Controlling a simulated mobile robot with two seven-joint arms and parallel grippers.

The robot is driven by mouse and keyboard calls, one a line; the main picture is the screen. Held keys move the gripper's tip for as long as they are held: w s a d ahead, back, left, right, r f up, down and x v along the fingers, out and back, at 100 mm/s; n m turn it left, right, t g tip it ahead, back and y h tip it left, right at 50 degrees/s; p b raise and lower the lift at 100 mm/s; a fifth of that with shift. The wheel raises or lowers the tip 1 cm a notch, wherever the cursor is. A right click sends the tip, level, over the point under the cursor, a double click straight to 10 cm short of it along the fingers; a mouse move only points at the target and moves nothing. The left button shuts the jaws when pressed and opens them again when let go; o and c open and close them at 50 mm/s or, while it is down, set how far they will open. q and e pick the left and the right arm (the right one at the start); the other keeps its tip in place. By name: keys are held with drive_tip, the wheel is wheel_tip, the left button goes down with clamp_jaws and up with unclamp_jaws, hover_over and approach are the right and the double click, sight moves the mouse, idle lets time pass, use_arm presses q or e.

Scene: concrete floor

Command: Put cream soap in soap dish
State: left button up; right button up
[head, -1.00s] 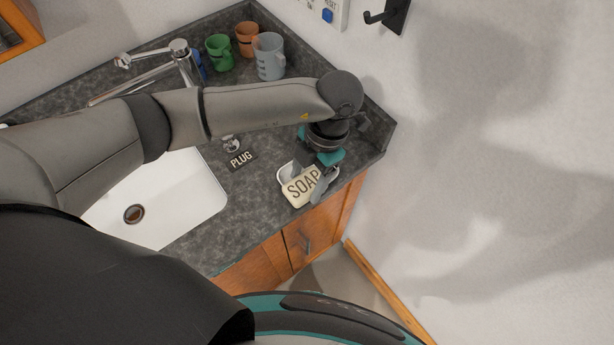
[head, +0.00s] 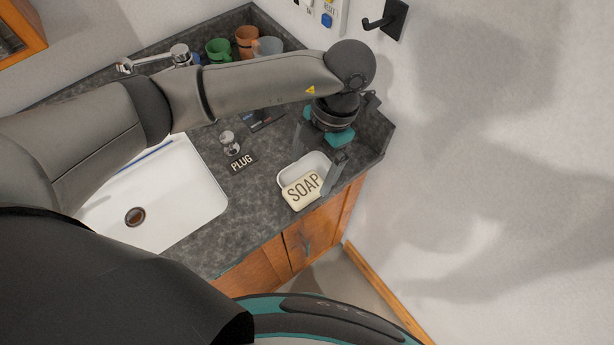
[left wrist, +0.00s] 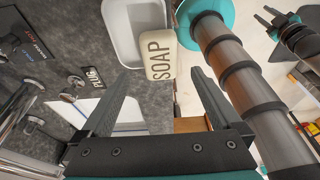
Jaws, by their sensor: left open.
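The cream soap (head: 302,188), a bar marked SOAP, lies at the near side of the white soap dish (head: 312,161) on the counter. It overlaps the dish's near rim, and the back of the dish is bare. In the left wrist view the soap (left wrist: 160,54) also overlaps the dish edge (left wrist: 122,30). I cannot tell how far it sits inside. My left gripper (head: 320,152) is open and empty above the dish, its fingers apart from the soap. A dark pronged shape at the upper right of the left wrist view may be my right gripper (left wrist: 268,20); its state is unclear.
A white sink (head: 165,200) with a tap (head: 180,55) is at the left. A plug (head: 230,143) and its PLUG label (head: 242,161) lie between sink and dish. Green (head: 218,50), orange (head: 246,38) and grey-blue cups (head: 268,46) stand at the back. A wall bounds the right.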

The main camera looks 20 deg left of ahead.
sight(319, 178)
use_arm(q)
drive_tip(key=v, duration=0.7)
drive_tip(key=shift+r, duration=0.2)
